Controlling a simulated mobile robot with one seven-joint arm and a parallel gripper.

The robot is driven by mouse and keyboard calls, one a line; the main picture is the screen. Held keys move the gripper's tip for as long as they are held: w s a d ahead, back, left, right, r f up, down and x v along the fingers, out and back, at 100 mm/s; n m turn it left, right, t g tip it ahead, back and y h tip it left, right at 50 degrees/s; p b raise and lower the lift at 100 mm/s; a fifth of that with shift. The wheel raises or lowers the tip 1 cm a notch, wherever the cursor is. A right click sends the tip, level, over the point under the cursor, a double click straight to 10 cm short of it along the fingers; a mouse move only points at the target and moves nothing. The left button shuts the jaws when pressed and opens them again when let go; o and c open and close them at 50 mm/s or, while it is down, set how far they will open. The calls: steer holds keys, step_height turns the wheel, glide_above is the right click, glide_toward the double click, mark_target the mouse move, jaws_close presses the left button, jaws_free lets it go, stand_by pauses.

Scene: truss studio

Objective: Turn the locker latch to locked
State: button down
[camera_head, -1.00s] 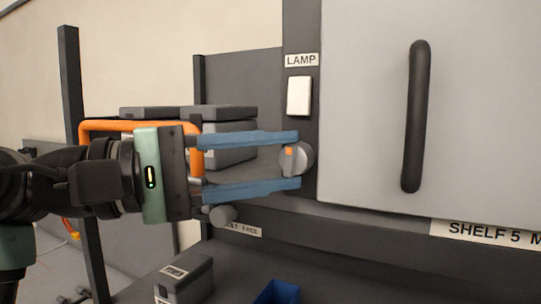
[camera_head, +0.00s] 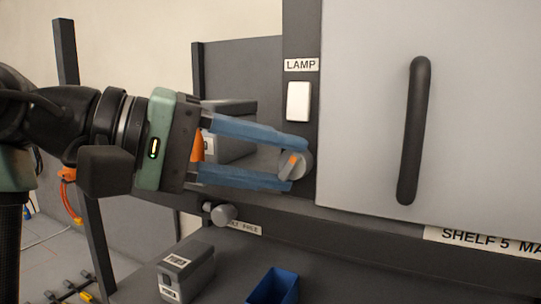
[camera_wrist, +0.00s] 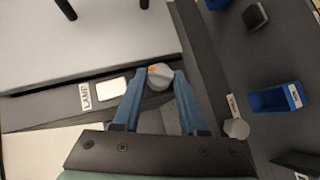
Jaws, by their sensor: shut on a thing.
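The locker latch is a round grey knob (camera_head: 295,163) with an orange mark, on the dark frame post just left of the pale grey locker door (camera_head: 370,110). It also shows in the wrist view (camera_wrist: 160,76). My gripper (camera_head: 291,164) has its two blue fingers above and below the knob, and it is shut on the knob. The gripper is tilted, with its fingers sloping down to the right. In the wrist view the fingertips (camera_wrist: 158,80) sit on either side of the knob. The orange mark lies slantwise in the head view.
A white lamp switch (camera_head: 298,101) sits above the knob under a LAMP label. A black door handle (camera_head: 414,130) stands to the right. A second grey knob (camera_head: 222,215) is below the gripper. A grey box (camera_head: 186,272) and blue bin (camera_head: 272,287) stand below.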

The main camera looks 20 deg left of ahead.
steer(key=shift+r, duration=0.15)
steer(key=shift+c, duration=2.3)
jaws_free()
steer(key=shift+w, duration=0.1)
steer(key=p+v, duration=0.5)
steer(key=v, duration=0.7)
steer(key=shift+s+a+p, duration=0.3)
steer(key=shift+s, duration=0.1)
